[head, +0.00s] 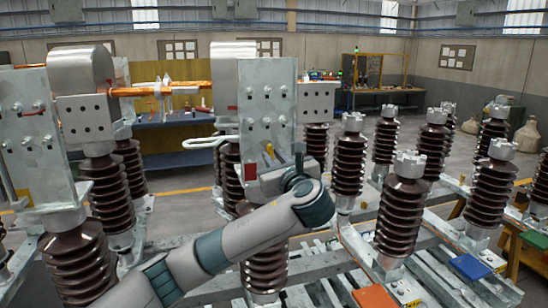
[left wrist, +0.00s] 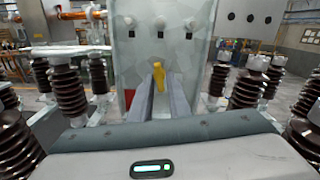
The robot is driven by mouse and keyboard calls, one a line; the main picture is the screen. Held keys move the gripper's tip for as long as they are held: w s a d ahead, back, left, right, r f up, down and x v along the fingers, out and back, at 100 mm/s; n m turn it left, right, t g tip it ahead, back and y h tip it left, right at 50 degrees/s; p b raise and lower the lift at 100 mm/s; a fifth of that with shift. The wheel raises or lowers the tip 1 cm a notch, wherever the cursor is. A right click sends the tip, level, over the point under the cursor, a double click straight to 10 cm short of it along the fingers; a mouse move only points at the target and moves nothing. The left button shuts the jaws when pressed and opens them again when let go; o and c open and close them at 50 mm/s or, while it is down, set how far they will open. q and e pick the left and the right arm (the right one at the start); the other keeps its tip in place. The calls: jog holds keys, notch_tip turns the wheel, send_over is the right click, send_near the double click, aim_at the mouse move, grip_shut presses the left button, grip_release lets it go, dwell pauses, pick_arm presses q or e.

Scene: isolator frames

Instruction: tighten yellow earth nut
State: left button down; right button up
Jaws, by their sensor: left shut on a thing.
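The yellow earth nut (left wrist: 159,77) sits on the lower part of a grey galvanised plate (left wrist: 131,62), below a row of bolts. In the left wrist view the two fingers of my left gripper (left wrist: 159,92) reach up to the plate with the nut between their tips, shut on it. In the head view the nut (head: 269,148) shows as a small yellow spot on the plate (head: 266,103), with my left gripper (head: 266,164) right at it and partly hidden by my wrist. My right gripper is in neither view.
Ribbed brown insulators (head: 402,208) stand on a metal frame (head: 430,265) around the plate, close to my left arm. A second bolted plate (head: 36,140) is at the left.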

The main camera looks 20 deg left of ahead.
pick_arm(q)
jog(key=shift+f, duration=0.25)
jog(key=c, duration=1.7)
grip_release()
jog(key=shift+o, duration=0.2)
jog(key=shift+r, duration=0.1)
jog(key=shift+s, duration=0.1)
jog(key=b+v, duration=0.6)
jog(key=v, duration=1.1)
jog(key=shift+d, duration=0.2)
